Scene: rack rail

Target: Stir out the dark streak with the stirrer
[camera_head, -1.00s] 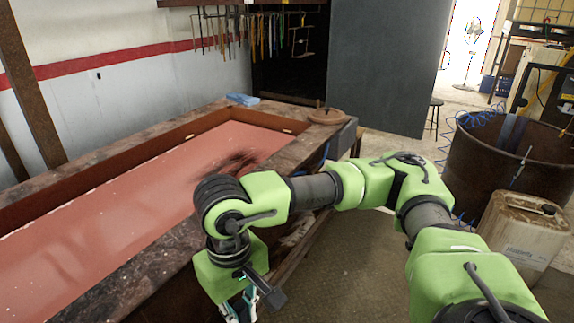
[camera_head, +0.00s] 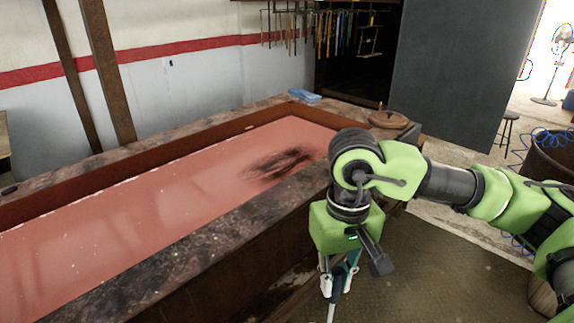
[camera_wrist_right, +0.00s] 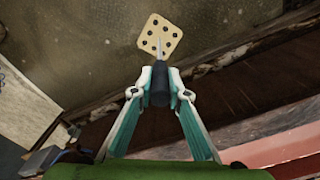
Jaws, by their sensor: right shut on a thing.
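The stirrer has a dark handle (camera_wrist_right: 159,88) and a pale square paddle with holes (camera_wrist_right: 160,36). My right gripper (camera_head: 340,280) is shut on the handle, and the thin shaft (camera_head: 333,311) points down beside the trough's outer side. In the right wrist view my fingers (camera_wrist_right: 159,82) close around the handle. The dark streak (camera_head: 281,164) lies as black smears on the pink-red liquid (camera_head: 130,215) in the long trough, left of my right gripper. Its right part is close to my arm in the picture. My left gripper is not in view.
The trough's wide, stained rim (camera_head: 215,235) lies between my right gripper and the liquid. A round wooden lid (camera_head: 389,118) and a blue item (camera_head: 304,95) rest on the far rim. Tools hang on the back wall. Open floor (camera_head: 450,260) lies to the right.

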